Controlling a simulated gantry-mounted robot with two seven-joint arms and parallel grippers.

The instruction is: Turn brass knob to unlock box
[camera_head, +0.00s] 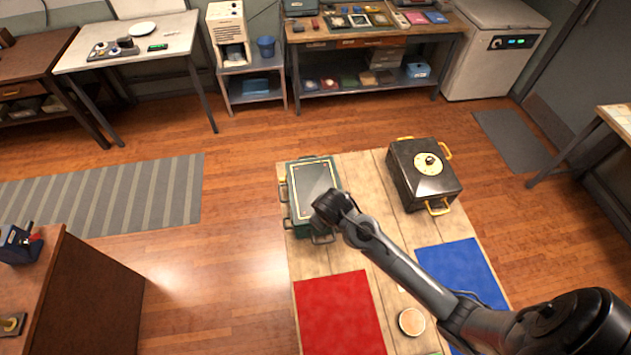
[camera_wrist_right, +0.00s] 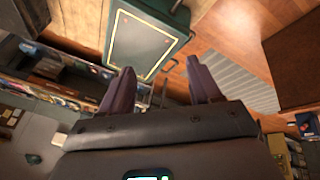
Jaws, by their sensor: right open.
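A black box (camera_head: 407,185) with yellow handles sits on the right of the wooden table. Its lid carries a round brass dial with a dark knob (camera_head: 429,160) in the middle. A dark green box (camera_head: 299,218) with a gold-lined lid and metal handles sits to its left; it also shows at the top of the right wrist view (camera_wrist_right: 146,39). My right gripper (camera_wrist_right: 160,66) is open with nothing between its fingers. In the head view the right gripper (camera_head: 328,208) is over the near right corner of the green box, hiding part of it. My left gripper is not in view.
The wooden tabletop (camera_head: 362,172) is bare between the boxes. A red mat (camera_head: 338,312) and a blue mat (camera_head: 462,270) lie on its near part, with a small round dish (camera_head: 412,321). My right arm crosses the blue mat. Shelves and benches stand farther back.

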